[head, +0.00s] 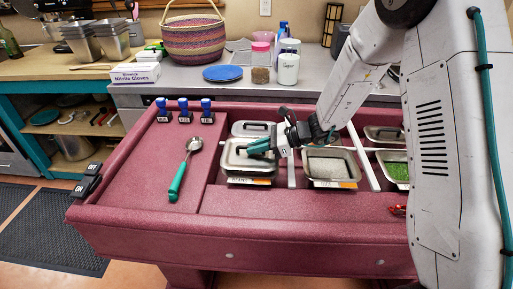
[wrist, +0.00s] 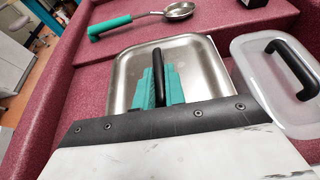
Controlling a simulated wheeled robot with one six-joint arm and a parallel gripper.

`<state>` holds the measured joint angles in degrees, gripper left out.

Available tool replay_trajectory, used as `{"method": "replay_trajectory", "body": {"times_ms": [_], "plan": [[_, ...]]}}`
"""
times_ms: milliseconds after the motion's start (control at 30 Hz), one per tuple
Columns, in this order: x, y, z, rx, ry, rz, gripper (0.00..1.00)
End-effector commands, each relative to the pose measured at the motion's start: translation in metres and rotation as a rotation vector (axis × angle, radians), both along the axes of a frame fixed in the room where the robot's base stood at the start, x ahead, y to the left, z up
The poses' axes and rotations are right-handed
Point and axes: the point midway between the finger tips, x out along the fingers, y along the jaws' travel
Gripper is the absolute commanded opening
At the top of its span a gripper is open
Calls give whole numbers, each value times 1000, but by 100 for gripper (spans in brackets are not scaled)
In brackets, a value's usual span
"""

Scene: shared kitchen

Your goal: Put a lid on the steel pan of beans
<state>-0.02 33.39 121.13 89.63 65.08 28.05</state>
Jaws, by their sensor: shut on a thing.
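A steel lid (wrist: 130,72) with a dark upright handle (wrist: 158,68) fills the middle of the wrist view. My gripper (wrist: 160,88) has its teal fingers shut on that handle. In the head view my gripper (head: 260,146) is over the steel pan (head: 247,173) at the left of the row of pans. The lid (head: 235,158) covers the pan's opening, so its contents are hidden. I cannot tell whether the lid rests fully on the rim. A label is on the pan's front, too small to read surely.
A clear lid with a black handle (head: 250,129) lies just behind. To the right are a pan of pale grains (head: 330,166) and a pan of green food (head: 397,171). A teal-handled ladle (head: 184,168) and several blue-topped stamps (head: 184,110) are on the left counter.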

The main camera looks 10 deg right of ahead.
Motion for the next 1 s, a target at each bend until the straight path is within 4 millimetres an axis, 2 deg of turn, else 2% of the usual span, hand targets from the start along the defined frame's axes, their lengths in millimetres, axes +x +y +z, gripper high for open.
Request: {"method": "replay_trajectory", "body": {"times_ms": [767, 800, 867, 1000], "plan": [[0, 0, -15, 1, -2, 0, 0], [0, 0, -15, 1, -2, 1, 20], [0, 0, -15, 1, -2, 1, 34], [0, 0, -15, 1, -2, 1, 34]]}}
